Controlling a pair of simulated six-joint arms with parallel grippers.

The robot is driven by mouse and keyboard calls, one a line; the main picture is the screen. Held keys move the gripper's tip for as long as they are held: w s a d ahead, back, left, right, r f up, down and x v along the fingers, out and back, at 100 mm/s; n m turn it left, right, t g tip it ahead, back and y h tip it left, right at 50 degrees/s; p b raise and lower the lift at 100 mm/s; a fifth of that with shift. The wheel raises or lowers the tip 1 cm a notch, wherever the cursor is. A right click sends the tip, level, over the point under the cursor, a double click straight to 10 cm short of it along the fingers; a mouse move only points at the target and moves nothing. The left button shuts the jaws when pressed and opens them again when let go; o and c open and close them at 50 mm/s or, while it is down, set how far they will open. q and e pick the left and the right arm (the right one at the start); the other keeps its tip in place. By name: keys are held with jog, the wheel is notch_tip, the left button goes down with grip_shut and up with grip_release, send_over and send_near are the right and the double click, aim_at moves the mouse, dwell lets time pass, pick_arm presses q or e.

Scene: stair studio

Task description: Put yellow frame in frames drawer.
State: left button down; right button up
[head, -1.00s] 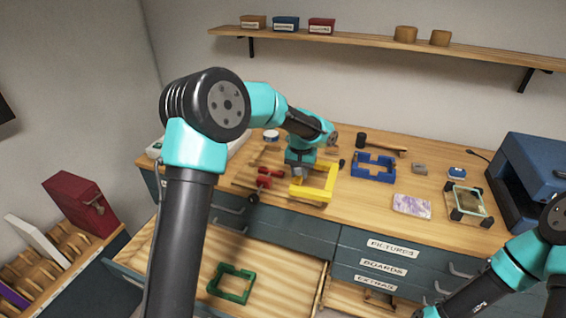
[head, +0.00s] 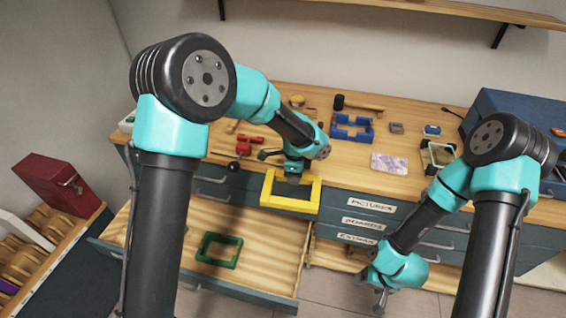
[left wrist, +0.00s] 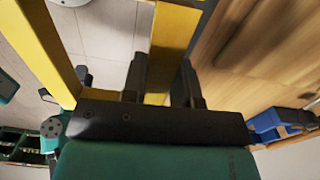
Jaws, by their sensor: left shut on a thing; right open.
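The yellow frame (head: 290,204) is held by my left gripper (head: 294,177), in front of the bench's front edge and by the right part of the open drawer. In the left wrist view the two fingers (left wrist: 162,78) are closed on one yellow bar (left wrist: 176,35). The open drawer (head: 262,250) has a pale wooden floor, and a green frame (head: 219,250) lies in it. No label on this drawer is readable from here. My right gripper (head: 381,297) is open and empty, low in front of the right-hand drawers.
Shut drawers labelled PICTURES (head: 370,205), BOARDS and EXTRAS are right of the open drawer. On the bench are a blue frame (head: 352,127), a red clamp-like tool (head: 243,148), a hammer (head: 357,106) and a marbled sheet (head: 389,162). The drawer has free floor around the green frame.

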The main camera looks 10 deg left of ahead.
pick_arm(q)
notch_tip(320, 180, down, 5)
jog(key=s+m, duration=0.1)
jog(key=m, duration=0.2)
jog(key=n, duration=0.2)
send_over(272, 254)
notch_tip(272, 254, down, 28)
jog(key=shift+w, duration=0.15)
jog(key=shift+f, duration=4.6)
jog(key=c, duration=0.8)
grip_release()
